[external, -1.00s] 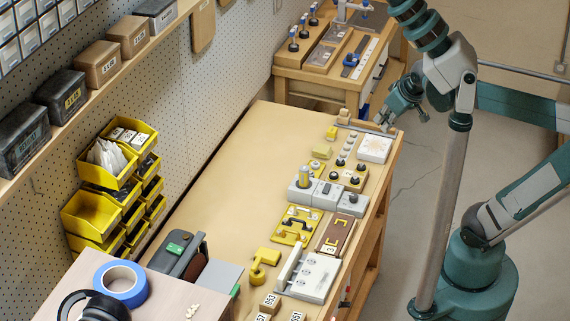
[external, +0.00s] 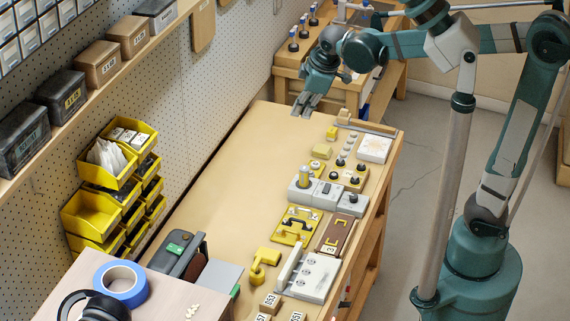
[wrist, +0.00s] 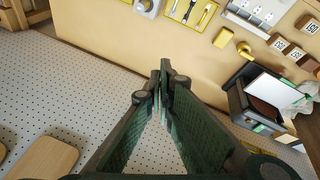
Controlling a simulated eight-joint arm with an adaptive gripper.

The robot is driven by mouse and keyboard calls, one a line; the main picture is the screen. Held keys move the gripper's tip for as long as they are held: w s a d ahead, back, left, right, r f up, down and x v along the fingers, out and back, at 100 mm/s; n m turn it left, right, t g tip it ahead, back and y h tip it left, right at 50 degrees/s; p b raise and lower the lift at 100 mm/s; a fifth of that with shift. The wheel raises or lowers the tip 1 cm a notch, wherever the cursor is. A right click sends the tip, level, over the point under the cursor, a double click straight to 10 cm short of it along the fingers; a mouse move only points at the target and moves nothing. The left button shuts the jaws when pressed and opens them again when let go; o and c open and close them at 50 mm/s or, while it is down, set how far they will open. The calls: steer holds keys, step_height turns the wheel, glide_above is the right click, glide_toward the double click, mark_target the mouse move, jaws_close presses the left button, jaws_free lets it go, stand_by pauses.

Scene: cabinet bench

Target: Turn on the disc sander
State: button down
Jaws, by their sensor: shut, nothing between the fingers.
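The disc sander (external: 186,254) appears to be the dark grey machine with a green switch patch at the near left of the bench, with a light grey plate beside it. It also shows at the right of the wrist view (wrist: 241,103), with a pale plate and a dark round part. My gripper (external: 306,104) is above the far end of the bench, well away from the sander. Its fingers (wrist: 162,72) are together in the wrist view and hold nothing. The sander's switch details are too small to tell.
Switch boxes (external: 328,194), a yellow panel with handles (external: 297,222) and a yellow hook-shaped piece (external: 262,262) line the bench's right side. Yellow bins (external: 92,215) stand by the pegboard wall. The bench top (external: 235,180) is clear along its left and middle.

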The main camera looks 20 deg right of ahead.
steer(key=a+n+p, duration=0.3)
steer(key=a+n, duration=0.2)
steer(key=a, duration=1.1)
steer(key=n+g+p, duration=0.3)
steer(key=n+p, duration=0.1)
steer(key=n, duration=0.5)
glide_above(173, 247)
steer(key=s+d, duration=0.2)
steer(key=shift+h, duration=0.3)
steer(key=f, duration=0.5)
steer(key=shift+s+a+f, duration=0.1)
steer(key=shift+a, duration=0.15)
steer(key=shift+f, duration=0.1)
steer(key=f+b, duration=0.1)
steer(key=f, duration=0.3)
steer(key=w+a+f+b, duration=0.1)
steer(key=f, duration=0.4)
steer(key=w+f+b, duration=0.1)
steer(key=f+b, duration=0.1)
steer(key=f, duration=0.2)
steer(key=shift+a+f, duration=0.15)
steer(key=shift+f, duration=0.25)
